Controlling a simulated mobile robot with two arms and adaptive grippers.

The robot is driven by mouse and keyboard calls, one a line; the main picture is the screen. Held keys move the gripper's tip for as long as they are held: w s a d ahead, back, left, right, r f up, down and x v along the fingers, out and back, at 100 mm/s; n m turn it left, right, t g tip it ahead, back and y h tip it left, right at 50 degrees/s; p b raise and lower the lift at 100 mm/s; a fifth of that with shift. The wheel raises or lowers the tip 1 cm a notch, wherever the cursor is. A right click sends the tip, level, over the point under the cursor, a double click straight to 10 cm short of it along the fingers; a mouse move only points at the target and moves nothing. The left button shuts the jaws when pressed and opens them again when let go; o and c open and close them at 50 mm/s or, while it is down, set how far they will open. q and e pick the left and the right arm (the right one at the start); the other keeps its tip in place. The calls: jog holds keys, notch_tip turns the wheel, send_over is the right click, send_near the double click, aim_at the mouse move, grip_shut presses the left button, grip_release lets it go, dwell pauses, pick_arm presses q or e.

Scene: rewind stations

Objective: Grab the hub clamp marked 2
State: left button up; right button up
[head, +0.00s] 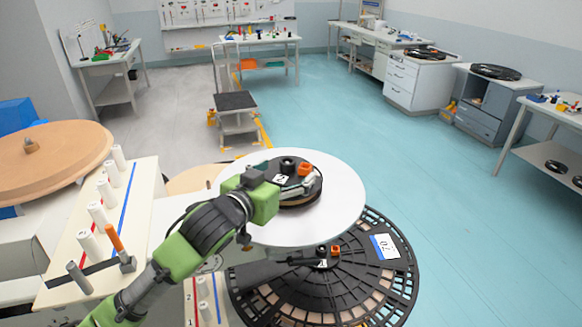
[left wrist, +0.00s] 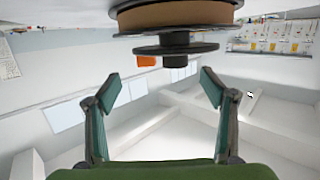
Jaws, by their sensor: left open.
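A black hub clamp (head: 288,165) with an orange block (head: 305,170) and a small white tag (head: 281,179) sits on a dark-flanged reel on the white round disc (head: 345,195). The tag's mark is too small to read surely. A second black clamp (head: 321,250) with an orange block and tag sits lower, on a large black reel (head: 375,285). My left gripper (head: 300,186) is at the upper clamp and partly covers it. In the left wrist view, my left gripper (left wrist: 160,80) is open and empty, with a clamp (left wrist: 175,50) just beyond its fingertips. My right gripper is out of view.
A cream board (head: 75,255) with white spools and an orange-handled tool stands at left, beside a brown disc (head: 55,160). A step stool (head: 236,103) and benches are farther back. The teal floor at right is clear.

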aim_at(294, 165)
pick_arm(q)
jog(key=shift+w+d+r+p, duration=0.1)
jog(key=shift+w+d+p, duration=0.05)
jog(key=shift+w+p, duration=0.6)
jog(key=shift+p+x, duration=0.35)
jog(key=shift+x, duration=0.8)
jog(key=shift+w+d+f, duration=0.1)
jog(key=shift+w+f, duration=0.15)
jog(key=shift+w, duration=0.1)
jog(key=shift+w+d+f, duration=0.1)
jog(key=shift+c, duration=1.4)
jog(key=c, duration=1.2)
jog(key=shift+o, duration=0.2)
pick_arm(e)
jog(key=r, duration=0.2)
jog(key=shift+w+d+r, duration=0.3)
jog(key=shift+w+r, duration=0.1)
